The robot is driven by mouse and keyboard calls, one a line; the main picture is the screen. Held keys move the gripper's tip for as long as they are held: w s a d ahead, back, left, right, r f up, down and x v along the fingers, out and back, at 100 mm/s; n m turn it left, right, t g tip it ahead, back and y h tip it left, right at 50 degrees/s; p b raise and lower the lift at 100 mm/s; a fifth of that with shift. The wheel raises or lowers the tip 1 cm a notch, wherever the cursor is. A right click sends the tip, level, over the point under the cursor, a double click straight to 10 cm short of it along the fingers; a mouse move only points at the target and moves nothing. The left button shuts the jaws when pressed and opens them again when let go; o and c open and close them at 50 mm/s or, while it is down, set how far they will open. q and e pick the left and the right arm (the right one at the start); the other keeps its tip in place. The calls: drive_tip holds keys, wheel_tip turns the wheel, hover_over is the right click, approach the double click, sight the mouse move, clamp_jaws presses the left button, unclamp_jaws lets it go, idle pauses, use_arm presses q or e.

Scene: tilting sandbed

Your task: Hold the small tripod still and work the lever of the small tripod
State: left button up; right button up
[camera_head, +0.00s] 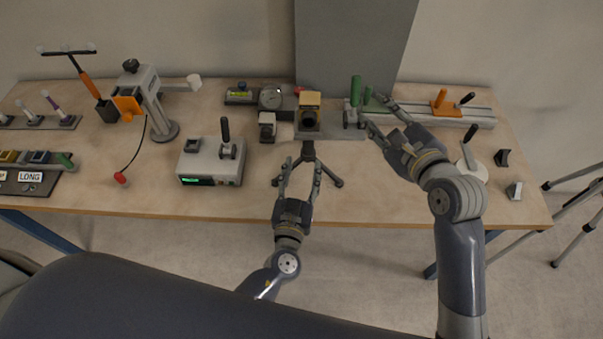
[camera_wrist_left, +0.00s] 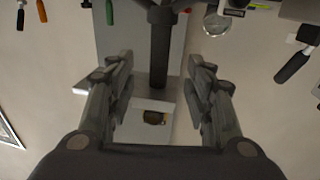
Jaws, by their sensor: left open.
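The small tripod (camera_head: 308,152) is black and stands upright on the table near the front edge, with its legs spread. My left gripper (camera_head: 302,163) is open in front of it, its two fingers pointing at the tripod. In the left wrist view the tripod's dark post (camera_wrist_left: 160,50) shows between the spread fingers of the left gripper (camera_wrist_left: 161,62), with gaps on both sides. My right gripper (camera_head: 373,110) has its fingers apart, close to green upright handles at the back right. I cannot make out the tripod's lever.
A yellow and black block (camera_head: 310,113) shows just behind the tripod top. A grey box with a black lever (camera_head: 212,160) stands to the left. A rail with an orange clamp (camera_head: 445,104) lies at the back right. Bare table lies on both sides of the tripod.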

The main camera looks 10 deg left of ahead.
sight(307, 146)
use_arm(q)
drive_tip(key=w, duration=1)
drive_tip(key=shift+w+a, duration=0.1)
drive_tip(key=shift+a, duration=0.25)
clamp_jaws()
